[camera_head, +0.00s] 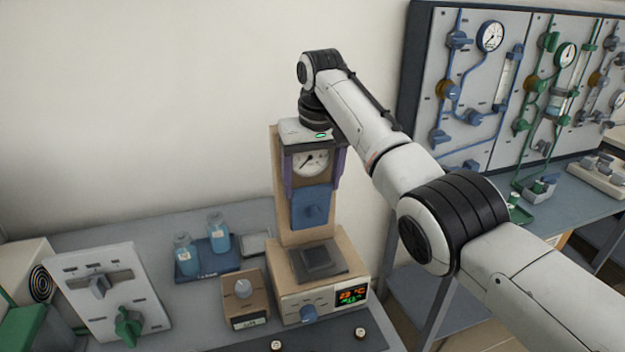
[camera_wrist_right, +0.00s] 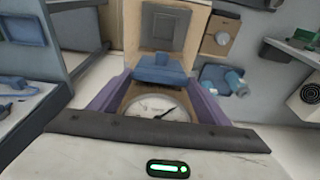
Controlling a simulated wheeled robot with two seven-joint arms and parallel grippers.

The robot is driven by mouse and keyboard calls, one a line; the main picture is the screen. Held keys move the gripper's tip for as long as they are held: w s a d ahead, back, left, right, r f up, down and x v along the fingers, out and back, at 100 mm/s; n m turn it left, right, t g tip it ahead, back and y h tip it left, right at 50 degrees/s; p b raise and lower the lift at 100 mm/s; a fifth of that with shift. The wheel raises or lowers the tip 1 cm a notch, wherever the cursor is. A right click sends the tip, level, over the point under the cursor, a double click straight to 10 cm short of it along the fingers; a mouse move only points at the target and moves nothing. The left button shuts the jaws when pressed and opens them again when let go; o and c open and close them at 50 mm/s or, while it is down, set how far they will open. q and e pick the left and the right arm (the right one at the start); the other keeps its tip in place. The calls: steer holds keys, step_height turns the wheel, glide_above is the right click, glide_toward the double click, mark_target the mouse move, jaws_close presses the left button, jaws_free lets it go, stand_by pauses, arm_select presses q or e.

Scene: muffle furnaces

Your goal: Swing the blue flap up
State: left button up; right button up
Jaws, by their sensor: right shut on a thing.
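The blue flap (camera_head: 299,215) hangs down, about upright, on the tan furnace column below a round dial gauge (camera_head: 310,161). A small blue knob sits on its face. My right gripper (camera_head: 313,190) reaches down from above in front of the gauge, its purple fingers on either side. In the right wrist view the fingertips (camera_wrist_right: 160,82) are at the two sides of the blue flap (camera_wrist_right: 160,66), shut on it. The exact contact is partly hidden. My left gripper is in neither view.
The furnace base (camera_head: 325,291) has a dark plate and a lit display. Blue bottles (camera_head: 187,255) stand on a blue tray to the left, near a small tan box (camera_head: 241,300). A white switch panel (camera_head: 116,290) is further left. A valve board (camera_head: 480,80) stands back right.

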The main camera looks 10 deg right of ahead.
mark_target(315, 213)
steer(key=o, duration=1.5)
steer(key=shift+w+a, duration=0.1)
steer(key=shift+w, duration=0.05)
steer(key=r, duration=0.3)
steer(key=s+r, duration=0.1)
steer(key=r, duration=0.2)
steer(key=s+r, duration=0.1)
steer(key=r, duration=0.3)
steer(key=shift+b, duration=0.35)
steer(key=shift+s, duration=0.1)
